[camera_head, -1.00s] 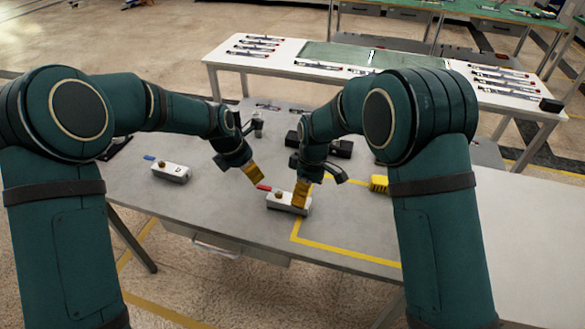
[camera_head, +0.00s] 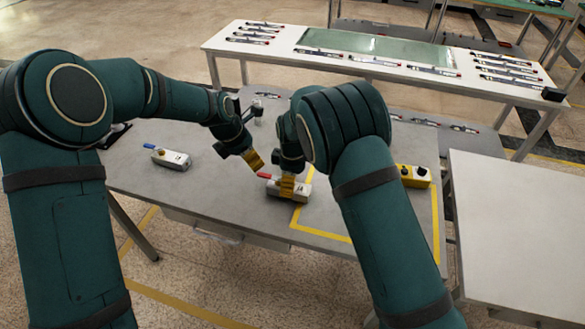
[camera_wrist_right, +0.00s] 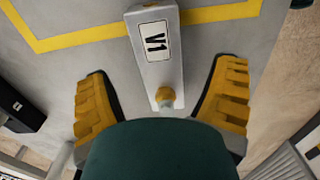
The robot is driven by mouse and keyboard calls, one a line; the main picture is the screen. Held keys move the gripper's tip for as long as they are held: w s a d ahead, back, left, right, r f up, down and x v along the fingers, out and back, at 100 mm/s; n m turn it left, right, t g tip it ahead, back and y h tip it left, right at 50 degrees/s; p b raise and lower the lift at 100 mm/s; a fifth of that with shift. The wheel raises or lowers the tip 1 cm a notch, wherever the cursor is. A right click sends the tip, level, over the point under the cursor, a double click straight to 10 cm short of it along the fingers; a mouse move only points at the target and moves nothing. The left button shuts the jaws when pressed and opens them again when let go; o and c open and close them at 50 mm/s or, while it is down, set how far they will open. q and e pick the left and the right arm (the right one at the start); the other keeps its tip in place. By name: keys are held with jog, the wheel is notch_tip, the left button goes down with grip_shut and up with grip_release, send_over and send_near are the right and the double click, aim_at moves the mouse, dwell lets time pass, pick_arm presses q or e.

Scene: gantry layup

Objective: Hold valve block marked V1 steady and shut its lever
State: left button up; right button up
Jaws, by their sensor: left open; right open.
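The valve block marked V1 (camera_head: 302,193) is a light grey block lying on the grey table, with a red lever (camera_head: 263,175) sticking out at its left end. In the right wrist view, block V1 (camera_wrist_right: 156,60) shows its label and a brass pivot (camera_wrist_right: 165,97); the lever is hidden behind my gripper's body. My right gripper (camera_head: 288,187) is over the block, its open yellow fingers on either side with gaps visible in the right wrist view (camera_wrist_right: 163,100). My left gripper (camera_head: 255,162) is open and empty just above the red lever, apart or touching I cannot tell.
A second valve block (camera_head: 174,159) with a blue lever (camera_head: 149,146) lies to the left. A yellow box (camera_head: 413,176) with a black knob stands to the right. Yellow tape (camera_head: 325,236) marks the table near V1. A white surface (camera_head: 515,225) lies further right.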

jog(key=shift+f, duration=2)
jog(key=c, duration=1.4)
pick_arm(q)
jog(key=shift+s+d, duration=0.1)
jog(key=c, duration=0.7)
jog(key=shift+s+d+f, duration=0.15)
jog(key=shift+s, duration=0.05)
grip_shut()
jog(key=s+a+n+t+y, duration=0.1)
jog(key=s+a+n+t, duration=0.1)
jog(key=s+n, duration=0.5)
jog(key=shift+s+r+y, duration=0.3)
jog(key=shift+s+y, duration=0.05)
jog(key=shift+y, duration=0.05)
